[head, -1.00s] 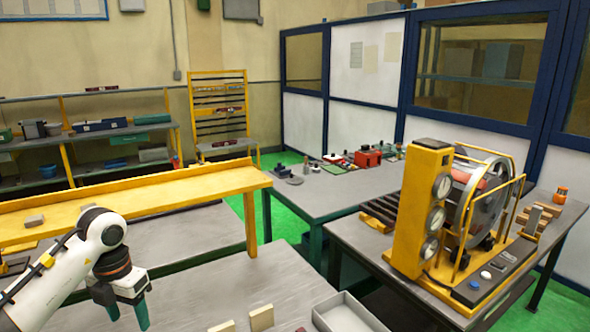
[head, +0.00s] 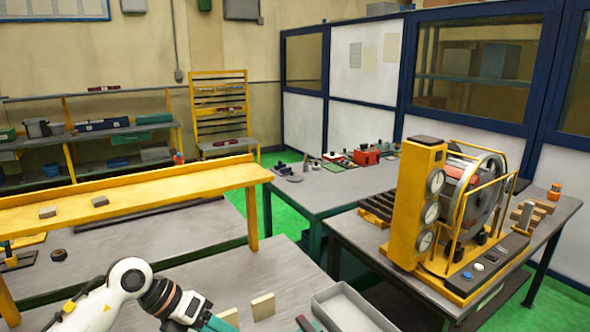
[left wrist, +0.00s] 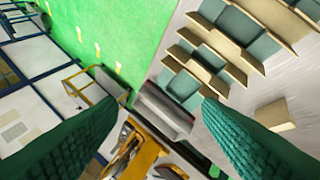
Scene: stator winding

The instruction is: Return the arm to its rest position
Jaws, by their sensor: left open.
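My left arm comes in at the bottom left of the head view, and my left gripper (head: 215,322) is low over the near grey table, partly cut off by the lower edge. In the left wrist view, its two green ribbed fingers (left wrist: 165,100) are spread apart with nothing between them. The gripper is open and empty. In the head view it is close to a small beige block (head: 230,317) and left of a second one (head: 263,306). Whether it touches the nearer block I cannot tell. My right gripper is not in view.
A grey tray (head: 345,308) sits at the near table's right side. A yellow-framed winding machine (head: 430,210) stands on the right table. A yellow shelf (head: 130,197) runs along the left. The left wrist view shows several beige blocks (left wrist: 215,50) and green floor (left wrist: 125,30).

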